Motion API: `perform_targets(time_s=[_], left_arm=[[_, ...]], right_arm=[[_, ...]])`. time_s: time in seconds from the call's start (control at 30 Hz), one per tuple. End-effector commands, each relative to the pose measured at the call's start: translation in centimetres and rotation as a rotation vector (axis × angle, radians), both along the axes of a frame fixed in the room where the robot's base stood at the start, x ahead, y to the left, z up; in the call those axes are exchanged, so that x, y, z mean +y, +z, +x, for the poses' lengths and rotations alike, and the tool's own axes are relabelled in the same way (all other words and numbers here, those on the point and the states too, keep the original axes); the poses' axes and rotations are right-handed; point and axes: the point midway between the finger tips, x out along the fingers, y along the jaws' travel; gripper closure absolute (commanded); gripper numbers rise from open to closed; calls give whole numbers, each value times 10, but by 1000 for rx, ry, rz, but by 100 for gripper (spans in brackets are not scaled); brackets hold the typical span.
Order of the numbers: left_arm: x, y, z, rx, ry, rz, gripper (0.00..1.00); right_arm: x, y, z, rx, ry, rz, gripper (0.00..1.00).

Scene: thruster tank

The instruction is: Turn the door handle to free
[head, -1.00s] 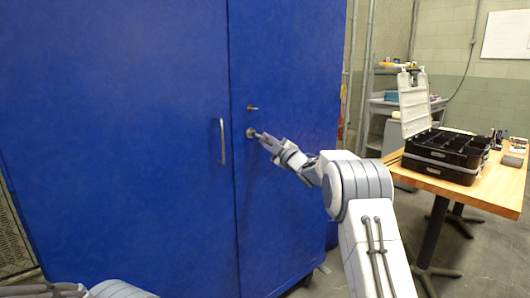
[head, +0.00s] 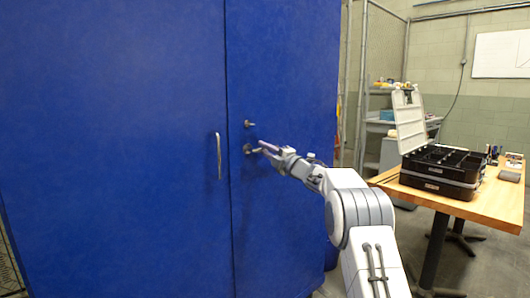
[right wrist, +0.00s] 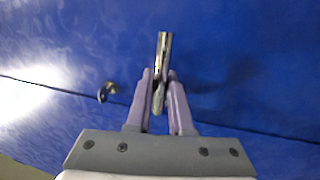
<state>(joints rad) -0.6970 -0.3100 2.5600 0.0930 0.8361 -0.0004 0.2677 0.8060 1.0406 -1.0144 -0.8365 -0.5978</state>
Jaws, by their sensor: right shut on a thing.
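A large blue cabinet (head: 110,150) with two door panels fills the left of the head view. The small metal door handle (head: 248,150) is on the right panel, close to the seam. My right gripper (head: 263,148) reaches it from the right and is shut on it. In the right wrist view the metal handle (right wrist: 163,48) stands between the two purple fingers (right wrist: 160,78) and sticks out past their tips. The fingers hide part of it. My left gripper is out of view.
A second metal fitting (head: 249,124) sits just above the handle. A vertical pull handle (head: 219,156) is on the left panel. A wooden table (head: 485,205) with an open black case (head: 440,180) stands at the right, beside my right arm.

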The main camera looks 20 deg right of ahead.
Motion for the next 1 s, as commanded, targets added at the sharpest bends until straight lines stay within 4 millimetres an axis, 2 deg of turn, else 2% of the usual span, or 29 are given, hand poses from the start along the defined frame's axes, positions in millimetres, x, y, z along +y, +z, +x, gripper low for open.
perform_targets(time_s=[0.4, 0.43, 0.47, 0.5, 0.83, 1.0], left_arm=[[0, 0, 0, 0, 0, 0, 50], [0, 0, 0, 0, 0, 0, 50], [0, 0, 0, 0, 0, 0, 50], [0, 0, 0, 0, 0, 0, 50], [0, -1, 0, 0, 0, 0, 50], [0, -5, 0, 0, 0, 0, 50]], right_arm=[[1, 2, 0, -5, 1, -7, 100], [1, 2, 0, -5, 1, -7, 69], [1, 2, 0, -5, 1, -7, 57], [1, 1, 0, -5, 2, -6, 50], [-1, 0, -1, -3, 0, -4, 50], [-7, -3, -13, -2, -1, -4, 50]])
